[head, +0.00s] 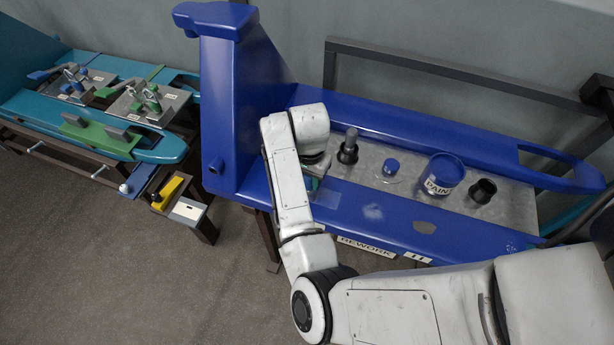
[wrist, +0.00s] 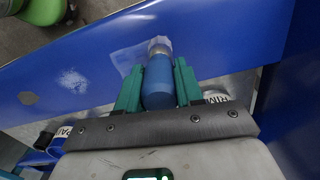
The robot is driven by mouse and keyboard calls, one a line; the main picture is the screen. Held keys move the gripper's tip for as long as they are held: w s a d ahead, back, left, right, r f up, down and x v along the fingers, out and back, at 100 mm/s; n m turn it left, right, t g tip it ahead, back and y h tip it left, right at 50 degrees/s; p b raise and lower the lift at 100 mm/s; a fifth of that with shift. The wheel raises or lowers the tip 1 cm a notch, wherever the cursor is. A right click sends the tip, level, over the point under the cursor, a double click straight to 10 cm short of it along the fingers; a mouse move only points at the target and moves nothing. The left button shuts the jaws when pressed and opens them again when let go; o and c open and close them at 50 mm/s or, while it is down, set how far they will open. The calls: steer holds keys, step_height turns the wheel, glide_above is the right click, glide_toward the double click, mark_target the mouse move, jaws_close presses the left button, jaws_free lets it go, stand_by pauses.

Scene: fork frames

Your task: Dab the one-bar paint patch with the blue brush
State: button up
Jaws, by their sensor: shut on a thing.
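My gripper (head: 312,184) is mostly hidden behind my arm in the head view, above the near rail of the blue frame (head: 345,200). In the wrist view its green fingers (wrist: 157,85) are shut on the blue brush (wrist: 158,85). The brush's pale tip points away from the gripper, over or at the edge of a pale translucent patch (wrist: 127,56); I cannot tell whether it touches. A speckled white patch (wrist: 73,81) and a grey patch (wrist: 27,98) lie farther left; they also show in the head view. A two-bar label (head: 418,258) hangs below the grey patch. I see no one-bar mark.
The frame's tall blue end rises left of my arm. Another bench with a teal frame (head: 95,130) stands left.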

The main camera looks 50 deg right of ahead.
steer(key=shift+s+d+f, duration=0.1)
steer(key=shift+s+d, duration=0.1)
steer(key=shift+s, duration=0.4)
steer(key=shift+w+a, duration=0.3)
steer(key=shift+w, duration=0.6)
steer(key=shift+s, duration=0.1)
steer(key=shift+s+d+r, duration=0.2)
steer(key=shift+s+d, duration=0.05)
steer(key=shift+s, duration=0.45)
steer(key=shift+r, duration=0.2)
